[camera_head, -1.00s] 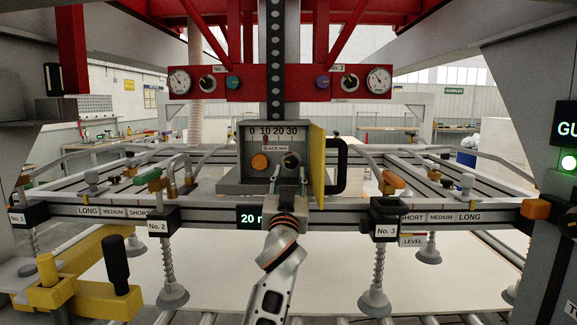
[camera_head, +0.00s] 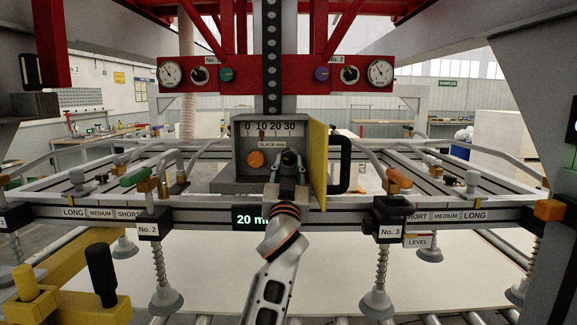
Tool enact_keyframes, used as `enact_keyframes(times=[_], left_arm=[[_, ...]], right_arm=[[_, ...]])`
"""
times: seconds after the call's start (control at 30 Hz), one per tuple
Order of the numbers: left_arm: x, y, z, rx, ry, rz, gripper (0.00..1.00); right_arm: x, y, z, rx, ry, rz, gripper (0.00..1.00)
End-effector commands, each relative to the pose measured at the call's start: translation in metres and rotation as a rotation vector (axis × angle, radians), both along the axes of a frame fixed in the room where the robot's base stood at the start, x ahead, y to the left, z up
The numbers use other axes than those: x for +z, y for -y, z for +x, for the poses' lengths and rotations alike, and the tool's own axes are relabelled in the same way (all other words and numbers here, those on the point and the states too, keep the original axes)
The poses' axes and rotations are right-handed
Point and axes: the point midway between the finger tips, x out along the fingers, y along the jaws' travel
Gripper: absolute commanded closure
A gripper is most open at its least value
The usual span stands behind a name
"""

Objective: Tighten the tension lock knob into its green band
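A grey box (camera_head: 243,176) at the centre carries a 0 to 30 scale marked SLACK mm, with a red pointer (camera_head: 262,132) near 10. An orange knob (camera_head: 256,159) is on the left of its face. A dark knob (camera_head: 290,157) is on the right; I cannot tell which is the tension lock knob. My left gripper (camera_head: 288,170) is at the dark knob, its fingers pointing up and partly covering it. I cannot tell whether they grip it. No green band can be made out at either knob. My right gripper is not in view.
A yellow plate (camera_head: 318,160) and black handle (camera_head: 342,165) stand just right of the knobs. A display (camera_head: 246,217) below reads 20, partly hidden by my arm. A rail (camera_head: 188,214) with suction cups crosses in front. A red gauge beam (camera_head: 300,75) is above.

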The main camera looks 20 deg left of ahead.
Motion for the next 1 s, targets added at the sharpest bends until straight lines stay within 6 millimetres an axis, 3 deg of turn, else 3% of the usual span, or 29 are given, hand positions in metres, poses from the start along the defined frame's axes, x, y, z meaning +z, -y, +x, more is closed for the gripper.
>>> enact_keyframes(times=[0.23,0.4,0.6,1.0], left_arm=[[0.002,-0.003,0.000,0.001,-0.031,0.101,0.94],[0.001,-0.004,-0.001,0.002,-0.069,0.249,0.94],[0.002,-0.005,-0.001,0.003,-0.110,0.392,0.94],[0.002,-0.004,-0.001,0.002,-0.125,0.436,0.94]], right_arm=[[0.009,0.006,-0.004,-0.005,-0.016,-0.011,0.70],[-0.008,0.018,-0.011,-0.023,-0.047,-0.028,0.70],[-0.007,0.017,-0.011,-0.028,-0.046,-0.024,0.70],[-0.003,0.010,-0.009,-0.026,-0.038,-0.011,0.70]])
